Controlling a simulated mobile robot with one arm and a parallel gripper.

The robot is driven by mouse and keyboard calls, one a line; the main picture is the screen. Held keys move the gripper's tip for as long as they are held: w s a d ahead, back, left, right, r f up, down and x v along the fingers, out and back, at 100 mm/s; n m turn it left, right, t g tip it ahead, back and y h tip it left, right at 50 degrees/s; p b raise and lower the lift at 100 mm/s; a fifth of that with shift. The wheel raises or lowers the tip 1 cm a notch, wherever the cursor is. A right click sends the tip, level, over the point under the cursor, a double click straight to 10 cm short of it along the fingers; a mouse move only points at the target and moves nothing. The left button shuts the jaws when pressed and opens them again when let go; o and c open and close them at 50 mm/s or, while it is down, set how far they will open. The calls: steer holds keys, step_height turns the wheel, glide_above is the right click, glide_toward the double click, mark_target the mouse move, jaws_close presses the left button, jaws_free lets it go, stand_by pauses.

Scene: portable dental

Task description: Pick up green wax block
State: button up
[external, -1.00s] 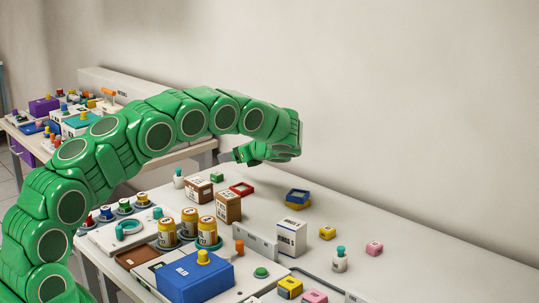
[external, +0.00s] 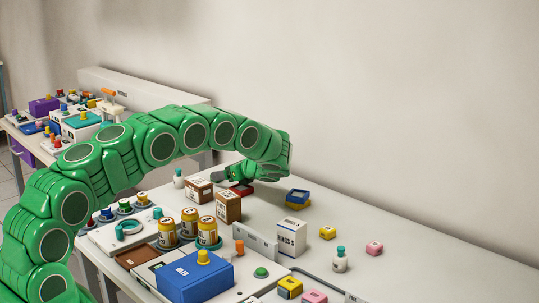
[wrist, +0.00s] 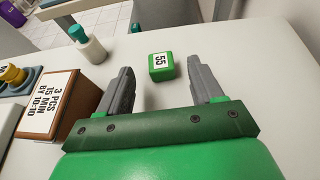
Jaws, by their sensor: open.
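The green wax block (wrist: 161,67) is a small cube with a white label reading "55". In the wrist view it sits on the white table ahead of my gripper (wrist: 163,82), roughly centred between the fingertips and slightly beyond them. The fingers are open and empty. In the external view my gripper (external: 230,175) is low over the back of the table. I cannot make out the block there, where my gripper covers its spot.
A brown labelled box (wrist: 58,104) stands close to the left finger. A white bottle with a teal cap (wrist: 91,47) stands left of the block. A red tray (external: 243,190) lies near my gripper in the external view. The table right of the block is clear.

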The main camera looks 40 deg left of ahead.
steer(key=shift+x, duration=1.8)
steer(key=shift+s+f, duration=0.1)
steer(key=shift+f, duration=0.05)
steer(key=shift+c, duration=0.2)
steer(key=shift+d, duration=0.1)
steer(key=c, duration=1)
